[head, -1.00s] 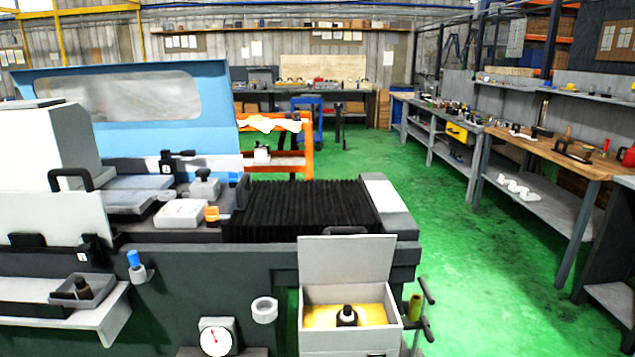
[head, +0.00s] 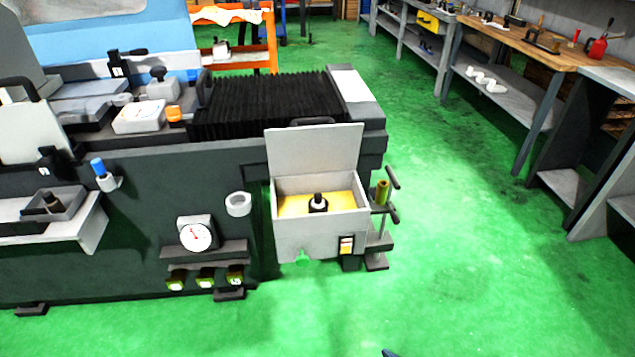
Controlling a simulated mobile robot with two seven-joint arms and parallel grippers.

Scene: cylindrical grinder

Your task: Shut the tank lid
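The tank (head: 310,237) is a pale grey box at the right end of the grinder's front side. Its lid (head: 314,148) stands open, raised upright along the back edge, with a dark handle (head: 312,121) at its top. Inside the tank is a yellow surface (head: 290,208) with a small black and white fitting (head: 318,203) standing in it. Neither of my grippers can be made out. Only a small dark tip shows at the bottom edge, and I cannot tell what it is.
The grinder (head: 140,200) fills the left, with a dial gauge (head: 196,234) on its front. A stand with a gold cylinder (head: 382,192) is just right of the tank. A workbench (head: 520,60) runs along the right. Green floor (head: 450,270) is clear in front and to the right.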

